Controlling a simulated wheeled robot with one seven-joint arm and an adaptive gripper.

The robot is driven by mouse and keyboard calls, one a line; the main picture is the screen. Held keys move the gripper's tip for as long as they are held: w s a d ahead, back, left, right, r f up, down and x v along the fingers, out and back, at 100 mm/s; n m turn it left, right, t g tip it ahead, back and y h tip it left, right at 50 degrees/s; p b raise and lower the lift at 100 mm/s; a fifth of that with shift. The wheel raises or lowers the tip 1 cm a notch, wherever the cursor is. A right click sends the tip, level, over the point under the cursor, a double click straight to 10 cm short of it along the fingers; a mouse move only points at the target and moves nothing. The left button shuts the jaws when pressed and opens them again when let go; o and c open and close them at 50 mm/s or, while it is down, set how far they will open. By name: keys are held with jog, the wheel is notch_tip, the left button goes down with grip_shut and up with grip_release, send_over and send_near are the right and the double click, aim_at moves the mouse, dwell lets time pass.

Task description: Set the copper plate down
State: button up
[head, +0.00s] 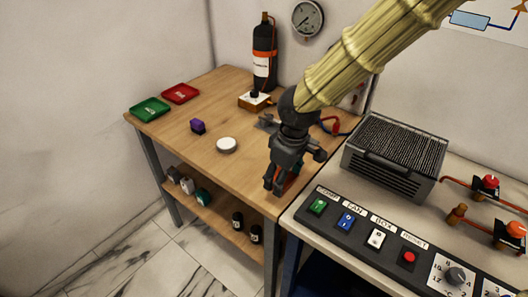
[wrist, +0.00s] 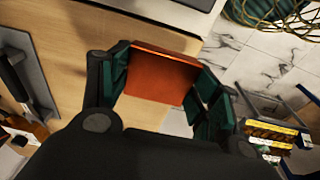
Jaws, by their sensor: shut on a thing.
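The copper plate (wrist: 160,75) is a flat orange-brown piece held between the two green-padded fingers of my gripper (head: 281,182). My gripper is shut on it, one finger at each side edge. In the head view only a small orange-red sliver of the plate (head: 291,184) shows between the fingers. My gripper points down over the right front part of the wooden table (head: 190,140), near its edge beside the control bench. A pale patch (wrist: 176,122) shows below the plate in the wrist view. I cannot tell whether the plate touches the table.
Green (head: 150,109) and red (head: 181,93) trays are at the far left. A black cylinder (head: 264,60) stands behind. A ribbed metal box (head: 395,155) stands on the right bench. The table's left front is clear.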

jog(key=w+a, duration=0.1)
jog(key=w, duration=0.2)
jog(key=w+f+p, duration=0.1)
jog(key=w, duration=0.3)
jog(key=w+a+f, duration=0.1)
jog(key=w, duration=0.3)
jog(key=shift+w+a+p, duration=0.25)
jog(key=shift+a+p, duration=0.05)
jog(key=shift+p, duration=0.05)
jog(key=shift+w+a+r, duration=0.1)
jog(key=shift+w, duration=0.05)
jog(key=shift+w, duration=0.3)
jog(key=shift+f+p, duration=0.45)
jog(key=shift+f, duration=1.35)
jog(key=shift+f, duration=0.15)
jog(key=o, duration=1.3)
jog(key=r, duration=0.8)
jog(key=s+d+r+b, duration=0.1)
jog(key=r, duration=0.3)
